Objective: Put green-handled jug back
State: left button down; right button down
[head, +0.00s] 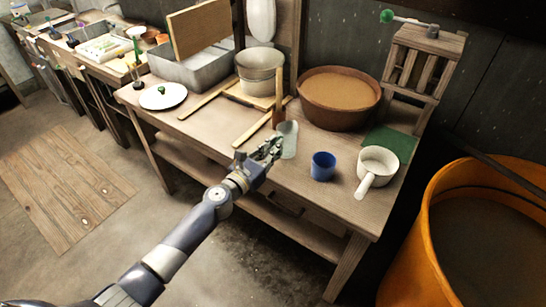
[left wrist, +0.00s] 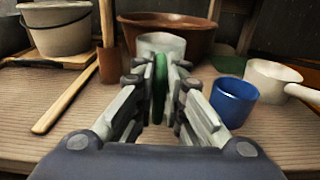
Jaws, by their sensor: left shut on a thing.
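The green-handled jug (head: 288,139) is a pale grey-green vessel near the front middle of the wooden table in the head view. In the left wrist view, its pale rim and body (left wrist: 160,42) show beyond my fingers, and its green handle (left wrist: 160,85) stands upright between them. My left gripper (head: 270,148) is shut on the green handle; it also shows in the left wrist view (left wrist: 160,90). I cannot tell whether the jug's base touches the table. My right gripper is not in view.
A blue cup (head: 322,166) and a white saucepan (head: 377,167) stand right of the jug. Behind are a brown basin (head: 340,112), a green mat (head: 390,142) and a bucket (head: 261,75). A wooden-handled tool (head: 279,105) stands close behind the jug. An orange barrel (head: 432,235) is at right.

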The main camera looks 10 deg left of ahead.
pick_arm(q)
notch_tip(320, 180, down, 3)
jog(key=shift+f+b, duration=0.1)
jog(key=shift+b, duration=1.05)
jog(key=shift+f, duration=0.15)
jog(key=shift+s, duration=0.1)
jog(key=c, duration=1.7)
grip_release()
jog(key=shift+o, duration=0.2)
